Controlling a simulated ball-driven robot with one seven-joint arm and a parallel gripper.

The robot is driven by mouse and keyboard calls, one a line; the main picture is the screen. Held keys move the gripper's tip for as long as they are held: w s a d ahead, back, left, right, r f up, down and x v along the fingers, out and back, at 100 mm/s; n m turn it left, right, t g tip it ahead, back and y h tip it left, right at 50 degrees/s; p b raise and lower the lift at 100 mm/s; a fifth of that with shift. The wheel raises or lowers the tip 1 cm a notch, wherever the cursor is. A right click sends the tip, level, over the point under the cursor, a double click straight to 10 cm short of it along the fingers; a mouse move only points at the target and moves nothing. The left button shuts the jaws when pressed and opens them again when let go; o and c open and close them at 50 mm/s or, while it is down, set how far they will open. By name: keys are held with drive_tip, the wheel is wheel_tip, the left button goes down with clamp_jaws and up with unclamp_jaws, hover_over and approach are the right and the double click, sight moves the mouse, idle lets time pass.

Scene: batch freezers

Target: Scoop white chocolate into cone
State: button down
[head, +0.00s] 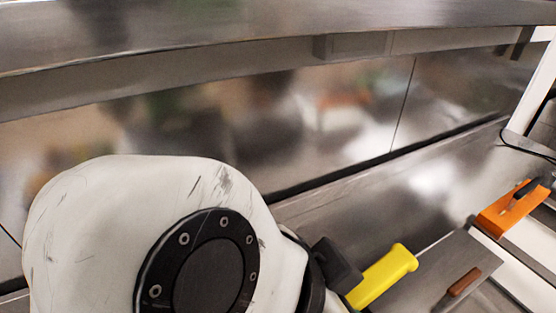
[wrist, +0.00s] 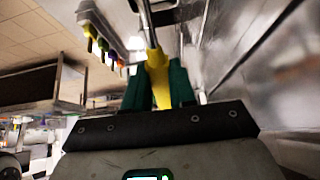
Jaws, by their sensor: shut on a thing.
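My gripper (wrist: 158,84) is shut on the yellow handle of a scoop (wrist: 157,66), with one green finger on each side. A metal shaft runs from the handle to the top edge of the wrist view, and the scoop's far end is out of frame there. In the head view my dark gripper (head: 337,266) shows beside my white arm, and the yellow scoop handle (head: 383,275) sticks out to its right. I cannot make out a cone or white chocolate in either view.
A steel counter front (head: 310,110) fills much of the head view. At right are a metal lid (head: 430,280) with a brown handle and an orange piece (head: 511,208) with a dark handle. In the wrist view, a pale holder (wrist: 103,22) with several coloured tips is at upper left.

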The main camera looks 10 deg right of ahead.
drive_tip(key=shift+a+f+b, duration=1.15)
drive_tip(key=shift+f+b, duration=2.1)
drive_tip(key=shift+f, duration=0.8)
drive_tip(key=shift+s+a+b, duration=0.2)
drive_tip(key=shift+s+a, duration=0.2)
drive_tip(key=shift+a, duration=0.55)
drive_tip(key=shift+s+a+b, duration=0.25)
drive_tip(key=shift+s+a, duration=0.15)
drive_tip(key=shift+a, duration=0.6)
drive_tip(key=shift+s+a+b, duration=0.2)
drive_tip(key=shift+s+a, duration=0.2)
drive_tip(key=shift+a, duration=0.55)
drive_tip(key=shift+w+d+f+y, duration=0.15)
drive_tip(key=shift+d+f+y, duration=0.3)
drive_tip(key=shift+y, duration=0.15)
drive_tip(key=shift+d+r+p, duration=0.2)
drive_tip(key=shift+r+p, duration=0.35)
drive_tip(key=shift+r, duration=0.2)
drive_tip(key=shift+w+d+r+p, duration=0.15)
drive_tip(key=shift+d+r+p, duration=0.3)
drive_tip(key=shift+r+p, duration=0.35)
drive_tip(key=shift+w+d+r+p, duration=0.15)
drive_tip(key=shift+d+r+p, duration=0.3)
drive_tip(key=shift+r+p, duration=0.3)
drive_tip(key=d+y+p, duration=0.1)
drive_tip(key=d, duration=0.1)
drive_tip(key=w+d+g+y+p, duration=0.1)
drive_tip(key=d+y, duration=0.1)
drive_tip(key=shift+f+y+p, duration=0.2)
drive_tip(key=shift+y+p, duration=0.1)
